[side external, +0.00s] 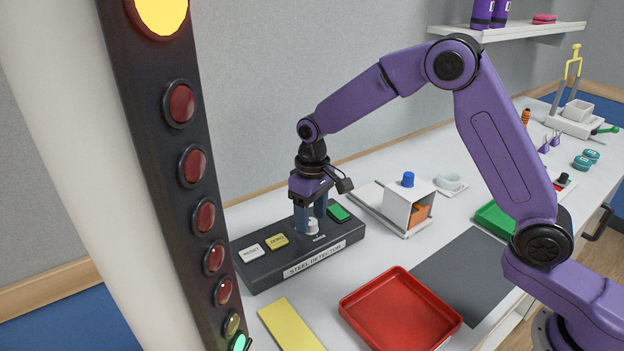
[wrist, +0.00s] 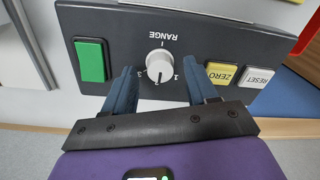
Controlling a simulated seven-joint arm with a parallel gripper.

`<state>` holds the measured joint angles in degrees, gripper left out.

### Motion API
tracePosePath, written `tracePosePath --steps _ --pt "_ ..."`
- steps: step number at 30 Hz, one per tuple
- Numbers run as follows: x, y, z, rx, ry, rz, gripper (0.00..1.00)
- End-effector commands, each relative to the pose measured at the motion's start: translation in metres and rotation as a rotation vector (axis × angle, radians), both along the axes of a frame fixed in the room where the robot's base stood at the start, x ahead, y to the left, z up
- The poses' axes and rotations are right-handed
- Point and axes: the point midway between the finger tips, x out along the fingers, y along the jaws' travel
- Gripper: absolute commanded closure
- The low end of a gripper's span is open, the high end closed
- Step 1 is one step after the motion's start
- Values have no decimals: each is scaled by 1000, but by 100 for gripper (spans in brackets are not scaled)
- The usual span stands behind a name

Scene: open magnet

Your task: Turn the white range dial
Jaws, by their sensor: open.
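The white range dial (wrist: 159,66) sits on the dark steel detector box (wrist: 128,30), below the upside-down RANGE label in the wrist view. Numbers 1, 2 and 3 are printed on or around it. In the side view the dial (side external: 313,226) shows low between my fingers, on the top of the box (side external: 290,262). My gripper (side external: 309,220) points down over it and is open. In the wrist view the gripper's blue fingers (wrist: 163,85) stand on either side of the dial, with a gap on each side. Whether either finger touches it cannot be told.
The box also carries a green button (wrist: 90,60), a yellow ZERO button (wrist: 221,74) and a white RESET button (wrist: 257,78). A red tray (side external: 352,310), a yellow strip (side external: 290,325) and a white holder (side external: 395,208) stand nearby. A light column (side external: 185,160) rises in front.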

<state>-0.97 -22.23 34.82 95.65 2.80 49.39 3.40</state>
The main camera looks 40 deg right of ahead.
Motion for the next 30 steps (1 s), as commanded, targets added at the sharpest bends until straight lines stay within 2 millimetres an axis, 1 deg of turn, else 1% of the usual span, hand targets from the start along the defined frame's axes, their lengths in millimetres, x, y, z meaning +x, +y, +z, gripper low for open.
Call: tracePosePath --steps 18,21,24,30 --pt "2 -4 125 2 -5 0 43" --pt "2 -5 141 2 -5 1 43" --pt "2 -5 152 1 -2 1 43" --pt "2 -6 163 0 0 1 43"
